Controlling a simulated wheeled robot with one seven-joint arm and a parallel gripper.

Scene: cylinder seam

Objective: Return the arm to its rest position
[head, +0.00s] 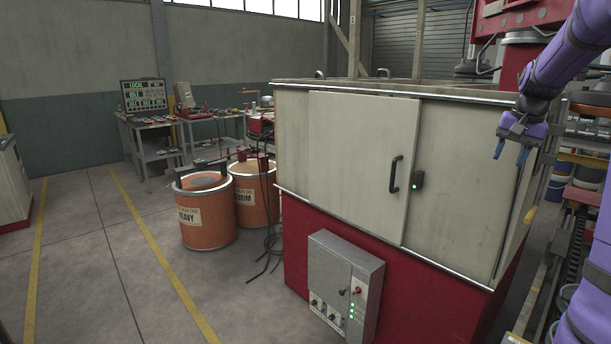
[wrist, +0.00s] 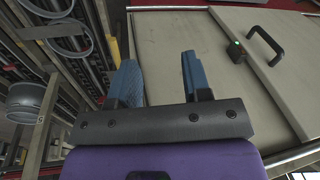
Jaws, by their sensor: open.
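My purple arm (head: 567,52) reaches in from the right of the head view. My gripper (head: 510,152) hangs in front of the right end of a large cabinet, with blue fingers pointing down and apart. In the wrist view my gripper (wrist: 158,80) is open, with nothing between the two blue fingers. The cabinet's pale panel lies beyond the fingers there. I cannot tell how far the fingertips are from it.
The cabinet (head: 350,150) has a sliding door with a black handle (head: 394,174) and a green-lit latch (head: 416,181). A grey control box (head: 343,285) is on its red base. Orange drums (head: 205,212) stand left. Racks (wrist: 60,50) crowd the right side. Floor at left is clear.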

